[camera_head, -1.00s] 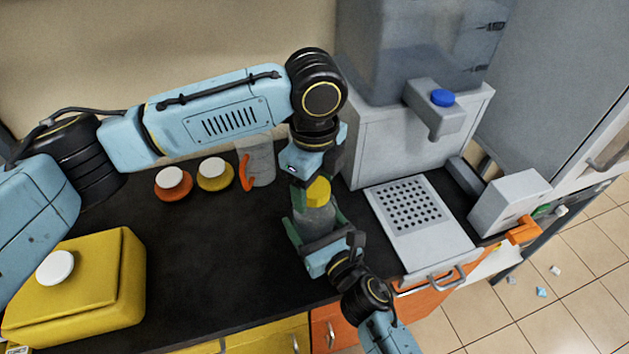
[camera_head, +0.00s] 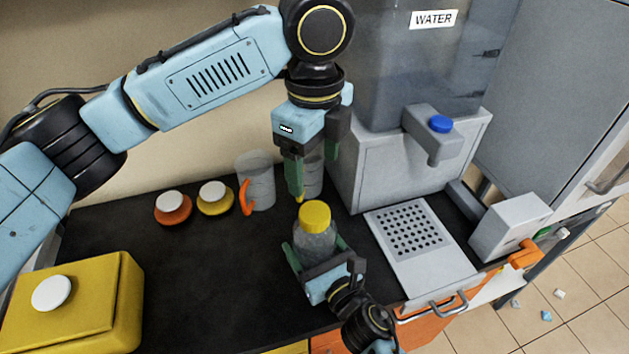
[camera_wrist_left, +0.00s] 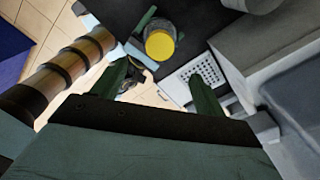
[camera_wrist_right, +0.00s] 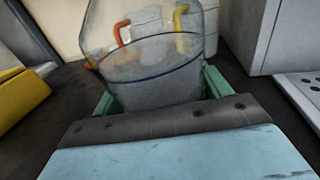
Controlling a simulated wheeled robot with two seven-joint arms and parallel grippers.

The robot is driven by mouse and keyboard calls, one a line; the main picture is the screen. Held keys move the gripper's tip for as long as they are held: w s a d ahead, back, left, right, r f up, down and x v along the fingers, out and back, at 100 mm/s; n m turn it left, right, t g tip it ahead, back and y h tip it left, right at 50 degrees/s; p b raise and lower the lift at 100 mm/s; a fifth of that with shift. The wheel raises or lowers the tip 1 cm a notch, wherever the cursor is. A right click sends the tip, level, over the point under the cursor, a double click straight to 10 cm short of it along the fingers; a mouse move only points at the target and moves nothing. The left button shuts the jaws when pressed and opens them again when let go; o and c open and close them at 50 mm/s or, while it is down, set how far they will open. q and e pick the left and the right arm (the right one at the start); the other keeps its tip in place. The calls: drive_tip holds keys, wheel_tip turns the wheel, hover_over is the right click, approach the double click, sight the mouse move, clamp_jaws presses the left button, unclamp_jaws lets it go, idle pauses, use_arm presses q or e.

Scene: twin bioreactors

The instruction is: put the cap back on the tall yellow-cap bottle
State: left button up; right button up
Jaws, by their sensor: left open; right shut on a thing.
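The tall clear bottle (camera_head: 316,246) stands upright above the dark counter, with its yellow cap (camera_head: 314,215) sitting on its top. How tightly the cap is seated I cannot tell. My right gripper (camera_head: 318,258) is shut around the bottle's body; the right wrist view shows the clear bottle (camera_wrist_right: 150,75) between its green fingers. My left gripper (camera_head: 312,180) is open and empty, pointing down, above and behind the cap. In the left wrist view the yellow cap (camera_wrist_left: 160,44) shows below, between the spread fingers and apart from them.
An orange-handled jug (camera_head: 258,182) and a yellow-handled one (camera_wrist_right: 182,28) stand behind. Orange (camera_head: 173,209) and yellow (camera_head: 214,199) white-topped items stand left of them. A yellow box (camera_head: 85,305) is at front left, the water dispenser (camera_head: 400,160) at right. The counter's middle is clear.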

use_arm(q)
drive_tip(key=shift+r, duration=0.55)
use_arm(e)
drive_tip(key=o, duration=1.9)
drive_tip(key=shift+o, duration=0.2)
drive_tip(key=b+v, duration=0.1)
drive_tip(key=v, duration=1.1)
drive_tip(key=shift+s+d+b, duration=0.15)
drive_tip(key=shift+b, duration=0.2)
use_arm(q)
drive_tip(key=shift+f, duration=0.9)
use_arm(e)
drive_tip(key=shift+s+d, duration=0.25)
drive_tip(key=shift+s, duration=0.2)
